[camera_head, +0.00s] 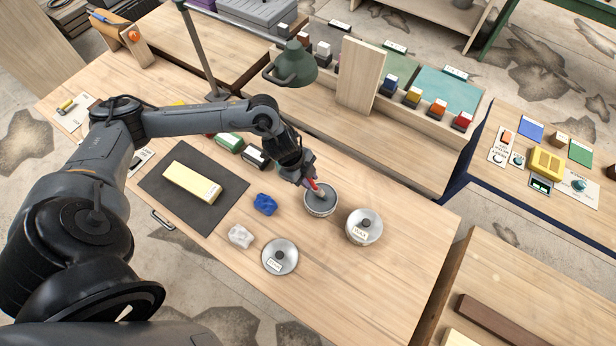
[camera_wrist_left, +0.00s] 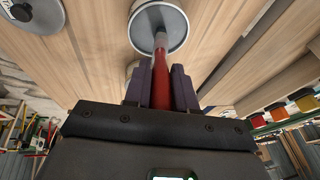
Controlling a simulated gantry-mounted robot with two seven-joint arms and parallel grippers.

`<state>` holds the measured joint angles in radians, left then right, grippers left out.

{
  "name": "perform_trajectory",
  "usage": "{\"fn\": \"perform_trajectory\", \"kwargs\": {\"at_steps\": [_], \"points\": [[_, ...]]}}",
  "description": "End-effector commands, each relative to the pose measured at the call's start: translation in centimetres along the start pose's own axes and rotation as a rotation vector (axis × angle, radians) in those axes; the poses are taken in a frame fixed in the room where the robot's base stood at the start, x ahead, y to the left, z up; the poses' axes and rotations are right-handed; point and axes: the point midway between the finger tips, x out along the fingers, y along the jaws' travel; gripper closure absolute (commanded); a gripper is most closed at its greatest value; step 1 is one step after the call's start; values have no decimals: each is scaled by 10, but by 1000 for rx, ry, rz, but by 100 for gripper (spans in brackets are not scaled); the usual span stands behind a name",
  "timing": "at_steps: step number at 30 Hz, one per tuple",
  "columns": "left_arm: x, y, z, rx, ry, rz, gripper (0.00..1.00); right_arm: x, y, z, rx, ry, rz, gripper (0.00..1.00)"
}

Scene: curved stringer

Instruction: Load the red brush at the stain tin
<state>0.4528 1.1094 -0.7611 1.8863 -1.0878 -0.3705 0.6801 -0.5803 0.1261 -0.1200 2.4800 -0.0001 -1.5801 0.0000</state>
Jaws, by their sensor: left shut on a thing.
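The red brush (camera_head: 315,188) is held in my left gripper (camera_head: 307,180), whose jaws are closed on its handle. It also shows in the left wrist view (camera_wrist_left: 162,82), with the handle between the two dark fingers. The brush points down into an open round tin (camera_head: 321,207), which I take to be the stain tin. The brush's tip is over or inside the tin's mouth; I cannot tell how deep. The tin also shows in the left wrist view (camera_wrist_left: 172,12). My right gripper is not in view.
A closed tin (camera_head: 364,227) stands right of the open tin. A loose round lid (camera_head: 280,257) lies in front. A blue cloth (camera_head: 265,204), a white cloth (camera_head: 240,237) and a dark mat (camera_head: 160,192) are to the left. A green lamp (camera_head: 291,66) overhangs behind.

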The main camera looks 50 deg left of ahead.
Motion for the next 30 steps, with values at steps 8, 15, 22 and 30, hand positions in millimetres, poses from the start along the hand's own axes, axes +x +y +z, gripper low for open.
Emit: {"fn": "perform_trajectory", "kwargs": {"at_steps": [8,15,22,30], "points": [[0,0,0,0,0,0,100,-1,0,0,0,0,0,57],[0,0,0,-1,0,0,100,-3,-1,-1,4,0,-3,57],[1,0,0,-1,-1,1,100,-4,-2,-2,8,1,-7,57],[2,1,1,-1,-2,2,100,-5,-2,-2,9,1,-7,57]]}}
